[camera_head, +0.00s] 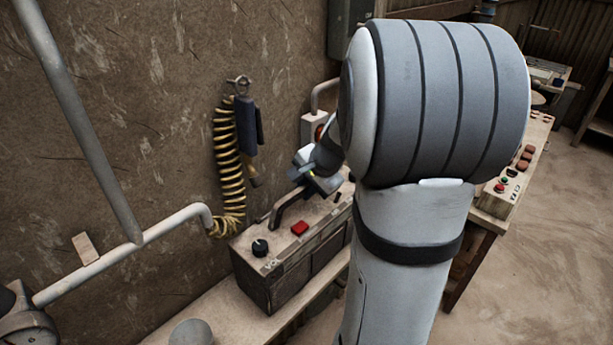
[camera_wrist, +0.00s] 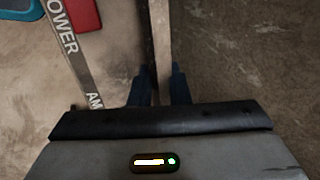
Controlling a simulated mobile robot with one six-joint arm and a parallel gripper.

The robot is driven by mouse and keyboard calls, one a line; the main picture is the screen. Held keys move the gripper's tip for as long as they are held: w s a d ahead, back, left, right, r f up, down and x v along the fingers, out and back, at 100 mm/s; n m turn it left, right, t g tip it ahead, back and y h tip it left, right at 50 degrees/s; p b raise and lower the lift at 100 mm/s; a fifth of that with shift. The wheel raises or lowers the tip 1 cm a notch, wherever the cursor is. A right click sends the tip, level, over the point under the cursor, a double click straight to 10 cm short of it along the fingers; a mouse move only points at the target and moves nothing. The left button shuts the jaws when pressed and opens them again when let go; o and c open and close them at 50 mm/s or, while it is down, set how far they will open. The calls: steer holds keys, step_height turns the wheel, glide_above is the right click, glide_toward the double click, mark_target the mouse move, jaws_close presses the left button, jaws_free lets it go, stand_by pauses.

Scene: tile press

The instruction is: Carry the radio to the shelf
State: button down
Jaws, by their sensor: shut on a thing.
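The radio (camera_head: 283,262) is a worn brown box with a black knob, a red button and a raised handle on top. In the head view it is at or just above the wooden bench (camera_head: 205,318) along the wall; I cannot tell if it touches. My gripper (camera_head: 300,192) is at the handle, partly hidden by my arm. In the wrist view the dark fingers of my gripper (camera_wrist: 160,88) stand on both sides of the thin handle (camera_wrist: 161,42). The radio's top (camera_wrist: 108,65) shows there with "POWER" lettering. I cannot tell which surface is the shelf.
A coiled yellow hose (camera_head: 229,165) hangs on the wall beside the radio. A pipe (camera_head: 130,250) runs along the wall at left. A wooden table with a button panel (camera_head: 500,195) stands right of my arm. Open floor (camera_head: 545,260) lies at right.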

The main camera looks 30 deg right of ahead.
steer(key=shift+w+f, duration=0.15)
steer(key=shift+w, duration=0.1)
steer(key=c, duration=1.4)
jaws_free()
steer(key=shift+s+f, duration=0.1)
steer(key=shift+s, duration=0.05)
steer(key=shift+o, duration=0.2)
steer(key=v, duration=1.1)
steer(key=s+a+f+n+g+h, duration=0.1)
steer(key=s+a+f+n, duration=0.3)
steer(key=s+a+n, duration=1)
steer(key=shift+s+a+h+b, duration=0.45)
steer(key=shift+s+a+h, duration=0.05)
steer(key=shift+a, duration=0.25)
